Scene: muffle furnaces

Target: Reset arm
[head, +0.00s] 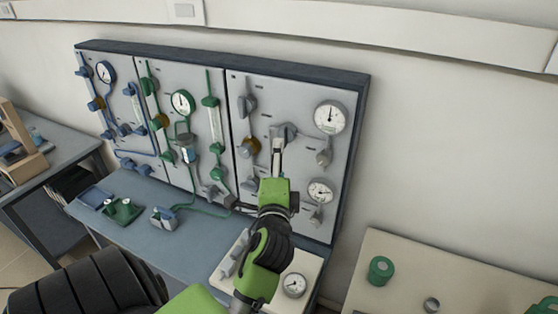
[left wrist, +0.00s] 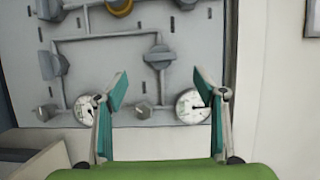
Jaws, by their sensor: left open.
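My left gripper (head: 278,152) is raised in front of the right-hand grey panel of the wall-mounted board (head: 290,95). Its green and black arm comes up from the bottom of the head view. In the left wrist view the gripper (left wrist: 160,88) has its two teal-padded fingers spread apart, with nothing between them. Behind the fingers, that view shows a grey panel face (left wrist: 120,40) with valve knobs, pipes and two round gauges. The gripper covers part of the panel in the head view; whether it touches it I cannot tell. My right gripper is not seen.
The board carries knobs, pipes and gauges, including a large white gauge (head: 330,117). A blue-grey bench (head: 150,190) below holds small green and blue fittings. A pale table (head: 455,270) at right holds a green round part (head: 381,270). The wall right of the board is bare.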

